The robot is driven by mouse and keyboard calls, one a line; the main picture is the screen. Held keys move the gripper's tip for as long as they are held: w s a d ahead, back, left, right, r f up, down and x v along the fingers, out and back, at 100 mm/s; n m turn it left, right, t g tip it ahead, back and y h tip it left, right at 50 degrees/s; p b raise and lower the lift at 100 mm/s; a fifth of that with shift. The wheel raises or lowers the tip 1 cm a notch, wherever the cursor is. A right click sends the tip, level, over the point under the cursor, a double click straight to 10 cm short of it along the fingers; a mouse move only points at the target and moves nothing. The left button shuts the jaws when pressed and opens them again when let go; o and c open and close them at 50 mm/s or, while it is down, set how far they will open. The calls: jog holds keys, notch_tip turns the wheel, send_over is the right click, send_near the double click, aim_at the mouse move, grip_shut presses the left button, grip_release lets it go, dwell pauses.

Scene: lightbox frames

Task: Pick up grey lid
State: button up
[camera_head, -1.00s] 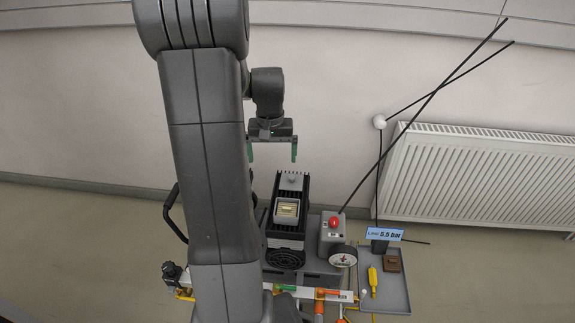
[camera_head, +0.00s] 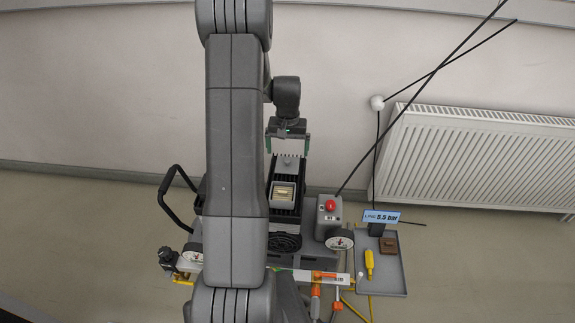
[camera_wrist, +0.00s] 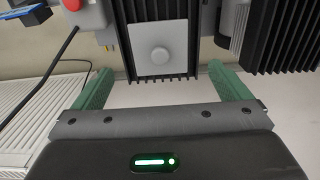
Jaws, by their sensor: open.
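The grey lid (camera_wrist: 160,52) is a flat square plate with a round knob in its middle, set on a black finned unit. In the wrist view it lies ahead of and between my green fingers. In the head view the lid (camera_head: 287,167) shows partly, just below my gripper (camera_head: 288,147). My gripper is open and empty. Its two fingers also show wide apart in the wrist view (camera_wrist: 160,77), with the knob roughly centred between them and no visible contact.
A grey box with a red button (camera_head: 331,213) and a gauge (camera_head: 340,240) stand right of the unit. A tray (camera_head: 395,280) holds a yellow tool (camera_head: 369,264) and a brown block (camera_head: 389,245). A radiator (camera_head: 480,160) and crossed black rods (camera_head: 430,84) stand at right.

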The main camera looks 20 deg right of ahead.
aim_at(287, 160)
notch_tip(287, 160, down, 5)
jog(key=shift+s+f, duration=0.1)
jog(key=shift+c, duration=0.5)
jog(key=c, duration=1)
